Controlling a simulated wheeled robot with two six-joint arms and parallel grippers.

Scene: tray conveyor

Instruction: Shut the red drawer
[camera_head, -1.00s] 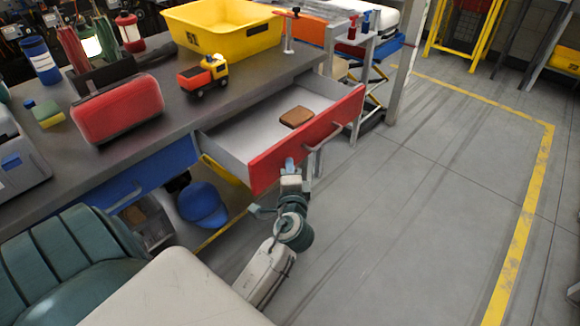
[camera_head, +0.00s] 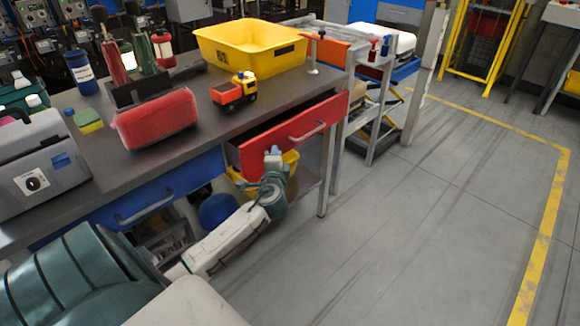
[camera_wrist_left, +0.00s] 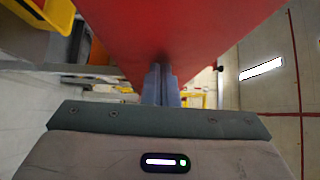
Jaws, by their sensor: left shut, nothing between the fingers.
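The red drawer (camera_head: 290,136) is under the right part of the workbench and stands only a little way out, with a narrow dark gap above its front. Its light handle (camera_head: 308,131) is on the front panel. My left gripper (camera_head: 272,153) is shut and empty, with its fingertips at the left part of the red front. In the left wrist view the shut fingers (camera_wrist_left: 161,84) reach to the red panel (camera_wrist_left: 175,30), which fills the top middle; they look in contact with it. My right gripper is not in view.
The workbench (camera_head: 200,100) carries a yellow bin (camera_head: 250,48), a toy truck (camera_head: 235,90) and a red case (camera_head: 156,120). A blue drawer (camera_head: 150,190) is left of the red one. The floor at right is clear.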

